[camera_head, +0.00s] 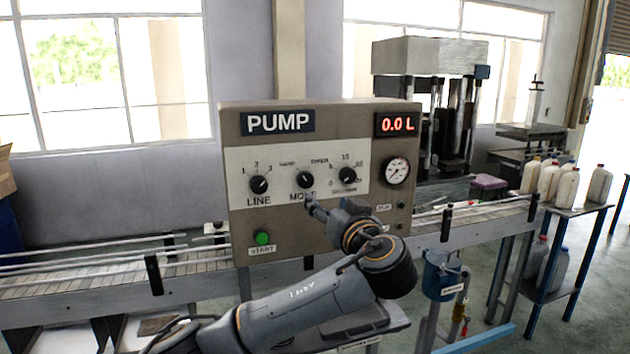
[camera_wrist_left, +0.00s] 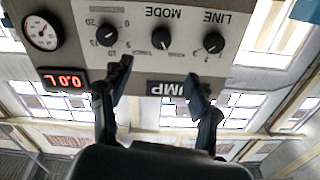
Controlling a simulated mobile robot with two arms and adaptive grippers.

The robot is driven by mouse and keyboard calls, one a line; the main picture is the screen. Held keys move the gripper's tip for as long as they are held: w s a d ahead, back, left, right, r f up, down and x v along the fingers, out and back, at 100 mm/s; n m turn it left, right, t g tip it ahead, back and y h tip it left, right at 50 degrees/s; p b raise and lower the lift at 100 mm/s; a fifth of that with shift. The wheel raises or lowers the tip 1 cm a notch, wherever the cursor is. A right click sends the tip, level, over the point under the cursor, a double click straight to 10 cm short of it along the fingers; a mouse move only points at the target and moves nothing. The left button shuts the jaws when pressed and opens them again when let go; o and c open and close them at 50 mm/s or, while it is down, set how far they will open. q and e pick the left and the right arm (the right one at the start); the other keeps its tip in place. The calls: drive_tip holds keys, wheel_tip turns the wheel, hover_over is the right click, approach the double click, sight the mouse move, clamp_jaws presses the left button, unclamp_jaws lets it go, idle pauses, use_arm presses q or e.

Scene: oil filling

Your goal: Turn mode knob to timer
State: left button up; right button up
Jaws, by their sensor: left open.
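The grey pump panel (camera_head: 333,220) carries the black mode knob (camera_head: 305,180) in its middle, between the line knob (camera_head: 258,184) and a third dial (camera_head: 347,176). The label TIMER is at the mode knob's upper right; the label at its upper left is too small to read. The knob's pale mark seems to point up and left. My left gripper (camera_head: 316,207) is just below and in front of the knob. In the left wrist view, upside down, my left gripper (camera_wrist_left: 160,86) is open and empty, with the mode knob (camera_wrist_left: 161,38) beyond its fingertips, apart from them. My right gripper is not in view.
A display (camera_head: 396,124) reads 0.0 L above a round gauge (camera_head: 397,171). A green start button (camera_head: 262,238) is at the lower left of the panel. A conveyor (camera_head: 90,285) runs alongside. White bottles (camera_head: 565,187) stand on a table at the right.

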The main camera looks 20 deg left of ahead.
use_arm(q)
drive_tip(key=p, duration=0.3)
approach(307, 181)
drive_tip(key=p+x, duration=0.3)
drive_tip(key=x, duration=0.5)
drive_tip(key=shift+w+a+r+p, duration=0.1)
drive_tip(key=shift+w+a+p, duration=0.1)
drive_tip(key=shift+p, duration=0.1)
drive_tip(key=shift+w+a, duration=0.25)
drive_tip(key=shift+w, duration=0.2)
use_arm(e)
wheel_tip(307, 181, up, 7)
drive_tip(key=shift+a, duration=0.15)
